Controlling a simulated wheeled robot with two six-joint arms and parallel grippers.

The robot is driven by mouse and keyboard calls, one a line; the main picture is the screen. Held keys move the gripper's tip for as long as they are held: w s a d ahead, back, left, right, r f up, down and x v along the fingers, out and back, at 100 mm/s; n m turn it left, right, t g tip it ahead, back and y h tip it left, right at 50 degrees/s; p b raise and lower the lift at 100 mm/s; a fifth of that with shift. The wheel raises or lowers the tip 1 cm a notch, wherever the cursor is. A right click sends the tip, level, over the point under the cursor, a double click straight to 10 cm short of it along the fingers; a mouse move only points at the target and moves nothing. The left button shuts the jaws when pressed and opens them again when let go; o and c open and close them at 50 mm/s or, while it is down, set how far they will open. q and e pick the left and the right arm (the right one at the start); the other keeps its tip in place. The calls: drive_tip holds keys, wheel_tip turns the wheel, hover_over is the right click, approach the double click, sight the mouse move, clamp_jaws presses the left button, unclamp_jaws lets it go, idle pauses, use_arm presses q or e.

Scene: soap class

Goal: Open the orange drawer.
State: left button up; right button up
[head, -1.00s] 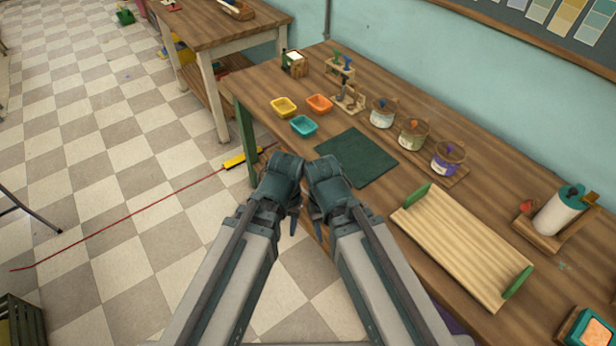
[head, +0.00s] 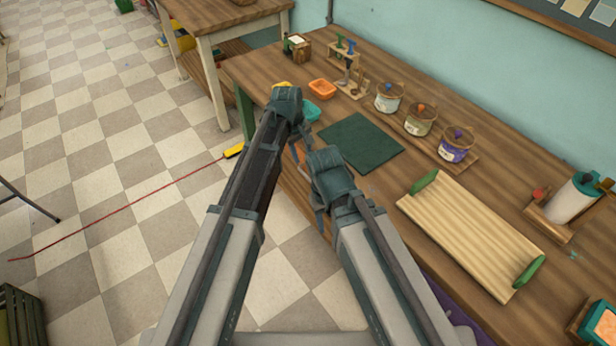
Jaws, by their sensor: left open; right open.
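The orange drawer cannot be made out for sure in the head view. A small orange patch (head: 299,151) shows between my arms at the front of the wooden workbench (head: 388,187); I cannot tell whether it is the drawer's front. My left gripper (head: 303,134) is open, pointing down at the bench's front edge near the patch, and its wrist partly covers it. My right gripper (head: 321,213) is open and lower, beside the bench front and apart from the patch. The bench top and my arms hide most of the bench front.
On the bench are an orange tray (head: 322,89), a teal tray (head: 310,111), a green mat (head: 361,143), several paint pots (head: 420,119) and a ribbed wooden tray (head: 470,235). A yellow object (head: 234,151) with a red line lies on the floor at left. Checkered floor there is mostly open.

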sight(308, 179)
use_arm(q)
drive_tip(key=f+b, duration=0.4)
drive_tip(key=w+d+f+b, duration=0.1)
drive_tip(key=f+b, duration=0.3)
drive_tip(key=d+f+b, duration=0.1)
drive_tip(key=f+b, duration=0.3)
drive_tip(key=shift+w+f, duration=0.2)
drive_tip(key=shift+f, duration=0.05)
clamp_jaws()
idle(1.1)
